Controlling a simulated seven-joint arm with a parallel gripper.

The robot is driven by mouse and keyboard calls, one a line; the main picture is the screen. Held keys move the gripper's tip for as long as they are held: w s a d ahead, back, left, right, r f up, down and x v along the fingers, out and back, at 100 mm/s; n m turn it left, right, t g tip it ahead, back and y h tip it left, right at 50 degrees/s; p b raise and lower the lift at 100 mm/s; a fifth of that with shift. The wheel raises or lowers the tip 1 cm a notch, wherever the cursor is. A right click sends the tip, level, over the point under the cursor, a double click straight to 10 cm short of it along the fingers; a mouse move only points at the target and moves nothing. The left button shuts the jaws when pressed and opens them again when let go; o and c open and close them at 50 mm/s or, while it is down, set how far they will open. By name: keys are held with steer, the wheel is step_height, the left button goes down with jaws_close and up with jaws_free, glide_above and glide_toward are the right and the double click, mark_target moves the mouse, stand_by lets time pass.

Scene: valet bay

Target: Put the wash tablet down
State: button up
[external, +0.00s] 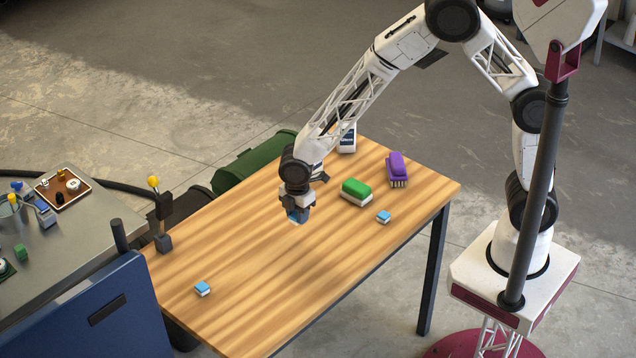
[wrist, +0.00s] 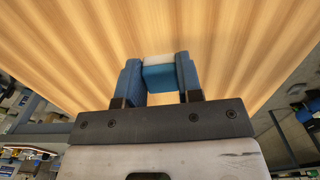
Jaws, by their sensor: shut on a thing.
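My gripper (external: 297,216) is over the middle of the wooden table (external: 250,270), pointing down, with its blue fingers shut on a wash tablet. In the wrist view, the held tablet (wrist: 158,78), blue with a white layer, sits between the two fingertips (wrist: 159,75). In the external view the fingers mostly hide it. The tablet looks close to the tabletop, but I cannot tell whether it touches. Two other blue and white tablets lie on the table, one to the right (external: 383,217) and one at the near left (external: 203,289).
A green and white block (external: 356,190), a purple brush (external: 397,168) and a white bottle (external: 347,139) stand towards the table's far right. The wood around my gripper is clear.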

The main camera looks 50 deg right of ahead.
steer(key=w+d+r+m, duration=0.1)
steer(key=w+d+m, duration=0.15)
steer(key=d, duration=0.55)
steer(key=w+d+r+m, duration=0.15)
steer(key=w+d, duration=0.25)
steer(key=d, duration=0.4)
steer(key=r+m, duration=0.2)
steer(key=m, duration=0.3)
glide_above(345, 173)
steer(key=shift+f, duration=0.1)
steer(key=shift+f, duration=3.1)
steer(key=shift+f, duration=1.9)
steer(key=o, duration=0.9)
steer(key=shift+f, duration=0.1)
